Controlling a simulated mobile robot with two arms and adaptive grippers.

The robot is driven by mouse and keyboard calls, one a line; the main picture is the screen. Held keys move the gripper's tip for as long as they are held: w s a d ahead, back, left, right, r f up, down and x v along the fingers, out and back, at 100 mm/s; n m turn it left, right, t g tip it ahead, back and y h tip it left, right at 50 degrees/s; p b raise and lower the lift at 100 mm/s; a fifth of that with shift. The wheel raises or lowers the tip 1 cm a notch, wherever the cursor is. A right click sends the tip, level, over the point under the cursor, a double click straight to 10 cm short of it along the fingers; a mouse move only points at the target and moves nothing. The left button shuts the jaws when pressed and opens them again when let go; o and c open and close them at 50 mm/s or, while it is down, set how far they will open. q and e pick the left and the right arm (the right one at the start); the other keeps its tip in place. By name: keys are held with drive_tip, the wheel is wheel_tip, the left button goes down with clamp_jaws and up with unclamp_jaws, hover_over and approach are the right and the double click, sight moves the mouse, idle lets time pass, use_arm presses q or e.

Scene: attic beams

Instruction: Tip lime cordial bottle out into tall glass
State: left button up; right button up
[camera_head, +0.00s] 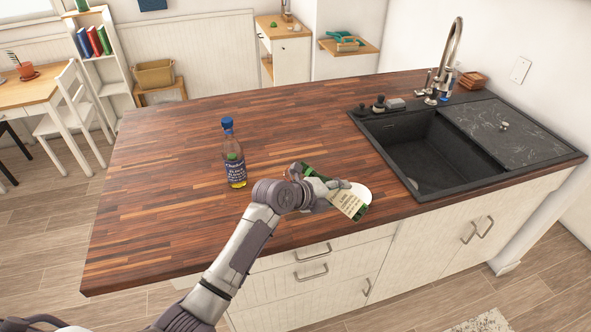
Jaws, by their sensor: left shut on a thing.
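My left gripper (331,185) is above the front part of the wooden counter, shut on the lime cordial bottle. The bottle (348,205) is dark green with a cream label and is tilted far over, sloping from upper left to lower right; my fingers cover its middle. A white rounded thing (364,191) shows just beside the label end; I cannot tell if it is part of the tall glass. No tall glass shows clearly. My right gripper is not in view.
A clear bottle (233,153) with a blue cap and dark label stands upright on the counter (160,190), left of my gripper. A black sink (432,150) with a tall faucet (448,62) is set in at the right. The left and back of the counter are clear.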

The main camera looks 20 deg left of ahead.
use_arm(q)
drive_tip(key=f+y, duration=0.1)
drive_tip(key=f+m+b, duration=0.1)
drive_tip(key=a+f+m+y, duration=0.1)
drive_tip(key=shift+w+f+t+y+b, duration=0.25)
drive_tip(key=shift+f+t+y+b, duration=0.05)
drive_tip(key=shift+f+b, duration=0.1)
drive_tip(key=m+t+y+p, duration=0.1)
drive_tip(key=m+y, duration=0.1)
drive_tip(key=a+m+t+y+p, duration=0.1)
drive_tip(key=m+y, duration=0.1)
drive_tip(key=w+a+m+t+y+p, duration=0.1)
drive_tip(key=m+y, duration=0.1)
drive_tip(key=shift+a+r, duration=0.1)
drive_tip(key=shift+a, duration=0.05)
drive_tip(key=shift+t, duration=0.3)
drive_tip(key=shift+s+a, duration=0.1)
idle(1.0)
